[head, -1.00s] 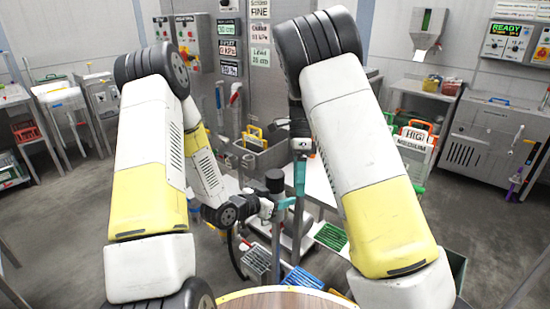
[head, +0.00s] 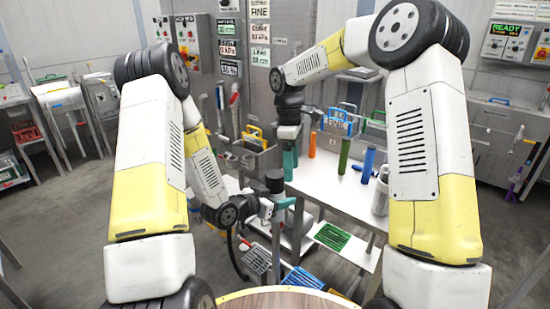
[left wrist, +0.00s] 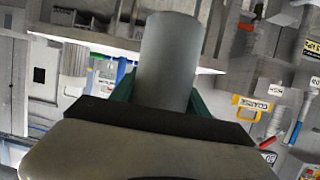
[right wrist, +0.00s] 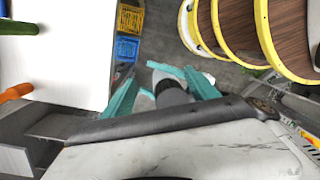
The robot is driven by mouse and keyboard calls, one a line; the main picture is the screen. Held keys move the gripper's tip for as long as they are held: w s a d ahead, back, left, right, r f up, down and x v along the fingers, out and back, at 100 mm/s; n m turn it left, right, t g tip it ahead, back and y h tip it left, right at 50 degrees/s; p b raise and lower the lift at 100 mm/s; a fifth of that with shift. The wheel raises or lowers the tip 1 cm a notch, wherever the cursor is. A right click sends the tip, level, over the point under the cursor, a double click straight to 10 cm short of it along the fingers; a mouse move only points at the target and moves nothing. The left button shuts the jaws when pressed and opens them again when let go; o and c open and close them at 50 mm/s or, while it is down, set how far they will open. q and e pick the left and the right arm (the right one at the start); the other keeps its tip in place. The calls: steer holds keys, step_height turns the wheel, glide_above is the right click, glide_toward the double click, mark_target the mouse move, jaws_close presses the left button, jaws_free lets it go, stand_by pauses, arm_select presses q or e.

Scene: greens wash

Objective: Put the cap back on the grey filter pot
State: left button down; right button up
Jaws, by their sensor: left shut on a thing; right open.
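My left gripper (head: 280,204) is shut on the grey filter pot, whose dark-looking upper end (head: 275,181) stands upright above the teal fingers. In the left wrist view the pot (left wrist: 168,60) is a plain grey cylinder between the fingers. My right gripper (head: 290,164) is open, close above and slightly right of the pot in the head view. In the right wrist view its teal fingers (right wrist: 158,74) are spread apart, with the pot's dark end (right wrist: 172,92) visible between them. I cannot make out a separate cap, nor tell whether the dark end is one.
A white bench (head: 325,187) stands behind and right, bearing an orange tube (head: 312,145), a green tube (head: 344,156) and blue tubes (head: 368,162). A grey bin (head: 262,160) is at the back. A green crate (head: 332,237) and blue crate (head: 302,280) lie low.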

mark_target(275, 174)
steer(key=a+n, duration=0.1)
steer(key=n, duration=0.1)
steer(key=a+r+n, duration=0.1)
steer(key=n, duration=0.2)
steer(key=a+r+n+t, duration=0.1)
steer(key=a+n, duration=0.1)
steer(key=shift+s+r+y, duration=0.15)
steer(key=shift+r+y, duration=0.1)
steer(key=shift+y, duration=0.05)
steer(key=shift+s+a+r+n, duration=0.15)
steer(key=shift+a+n, duration=0.2)
steer(key=shift+n, duration=0.25)
step_height(275, 174, down, 8)
